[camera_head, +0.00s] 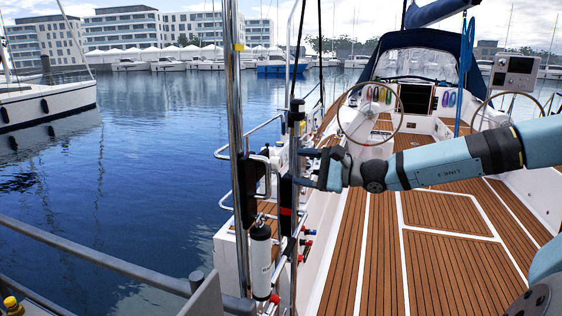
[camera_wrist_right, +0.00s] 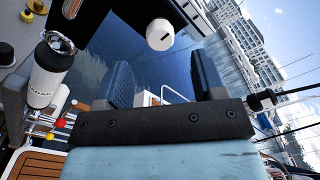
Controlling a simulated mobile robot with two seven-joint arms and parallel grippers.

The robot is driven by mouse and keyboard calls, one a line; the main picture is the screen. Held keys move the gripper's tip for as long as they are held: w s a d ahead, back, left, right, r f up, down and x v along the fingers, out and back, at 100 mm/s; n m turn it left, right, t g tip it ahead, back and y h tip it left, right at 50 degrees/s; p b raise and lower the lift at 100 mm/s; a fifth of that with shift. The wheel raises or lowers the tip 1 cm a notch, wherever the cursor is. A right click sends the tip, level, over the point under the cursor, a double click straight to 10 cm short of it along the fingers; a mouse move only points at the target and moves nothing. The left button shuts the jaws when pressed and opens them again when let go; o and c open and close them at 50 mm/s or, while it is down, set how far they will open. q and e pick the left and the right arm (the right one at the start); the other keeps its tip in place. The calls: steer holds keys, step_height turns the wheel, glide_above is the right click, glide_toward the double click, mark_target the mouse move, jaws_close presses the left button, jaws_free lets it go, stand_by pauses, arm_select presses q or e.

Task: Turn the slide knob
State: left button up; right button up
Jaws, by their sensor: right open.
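My right gripper (camera_head: 309,168) reaches in from the right in the head view, with its fingertips close to a black housing (camera_head: 288,190) on the stern poles. In the wrist view its two fingers (camera_wrist_right: 164,80) are apart, with nothing between them but water and a thin rail behind. A white round knob with a dark slot (camera_wrist_right: 160,34) stands beyond the fingertips, against a black panel; I take it for the slide knob. It looks apart from the fingers. I cannot pick it out in the head view. My left gripper is in neither view.
A white cylinder with a black top (camera_head: 261,250) hangs below the housing; it also shows in the wrist view (camera_wrist_right: 48,75). Red and blue fittings (camera_head: 306,243) sit beside it. Metal poles (camera_head: 236,110) and rails stand close by. The wooden deck (camera_head: 430,260) is clear.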

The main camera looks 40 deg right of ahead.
mark_target(279, 164)
steer(key=x, duration=0.3)
steer(key=shift+w+a+p, duration=0.1)
steer(key=shift+p, duration=0.25)
steer(key=shift+w+a+f, duration=0.15)
steer(key=shift+w+f, duration=0.05)
steer(key=shift+w, duration=0.05)
steer(key=shift+w+a+b, duration=0.25)
steer(key=shift+w+b, duration=0.15)
steer(key=shift+b, duration=0.05)
steer(key=shift+w+a+r, duration=0.1)
steer(key=shift+w+a, duration=0.05)
steer(key=shift+w, duration=0.3)
steer(key=shift+r, duration=0.1)
steer(key=c, duration=0.9)
